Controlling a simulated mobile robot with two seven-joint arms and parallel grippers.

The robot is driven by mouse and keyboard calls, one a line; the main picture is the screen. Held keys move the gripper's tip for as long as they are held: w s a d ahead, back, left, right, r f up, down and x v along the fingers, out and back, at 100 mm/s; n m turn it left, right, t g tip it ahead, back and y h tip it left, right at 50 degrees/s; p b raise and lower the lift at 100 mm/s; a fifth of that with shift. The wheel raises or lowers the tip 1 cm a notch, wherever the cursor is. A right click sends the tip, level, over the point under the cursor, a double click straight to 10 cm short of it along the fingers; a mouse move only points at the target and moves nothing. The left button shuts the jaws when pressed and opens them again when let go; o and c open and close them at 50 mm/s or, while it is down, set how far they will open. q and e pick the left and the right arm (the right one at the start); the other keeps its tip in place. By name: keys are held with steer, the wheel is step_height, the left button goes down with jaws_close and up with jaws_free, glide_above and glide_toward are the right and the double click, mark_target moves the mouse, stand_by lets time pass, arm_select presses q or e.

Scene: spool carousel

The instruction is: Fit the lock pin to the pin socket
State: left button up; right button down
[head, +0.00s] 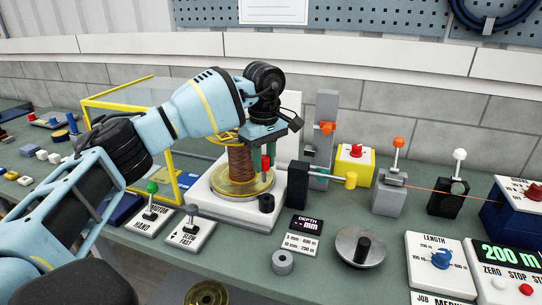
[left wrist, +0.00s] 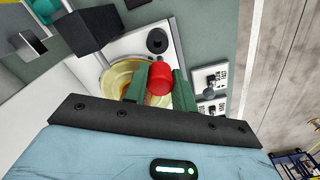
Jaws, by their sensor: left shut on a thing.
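My left gripper (head: 268,150) is shut on the lock pin, whose red head (head: 265,163) shows just below the fingers in the head view. In the left wrist view the red lock pin (left wrist: 160,78) sits between the two green fingers (left wrist: 158,92). The pin is held above the white base plate, beside the copper spool (head: 240,163). A short black round piece with a hole (head: 266,203), which looks like the pin socket, stands on the plate's front right corner. It also shows in the left wrist view (left wrist: 157,41), apart from the pin. My right gripper is not in view.
A tall black block (head: 297,185) stands close right of the socket. The spool rests on a gold disc (head: 230,187). A yellow-framed guard (head: 120,100) is at left. Switch panels, a grey ring (head: 282,262) and a knobbed disc (head: 360,247) lie in front.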

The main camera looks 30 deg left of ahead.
arm_select(q)
steer(key=shift+w+d+f, duration=0.2)
steer(key=shift+w+f, duration=0.05)
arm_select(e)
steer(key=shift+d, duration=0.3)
arm_select(q)
steer(key=shift+a, duration=0.1)
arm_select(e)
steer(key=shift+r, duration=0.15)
arm_select(q)
step_height(320, 180, down, 4)
steer(key=shift+r, duration=0.1)
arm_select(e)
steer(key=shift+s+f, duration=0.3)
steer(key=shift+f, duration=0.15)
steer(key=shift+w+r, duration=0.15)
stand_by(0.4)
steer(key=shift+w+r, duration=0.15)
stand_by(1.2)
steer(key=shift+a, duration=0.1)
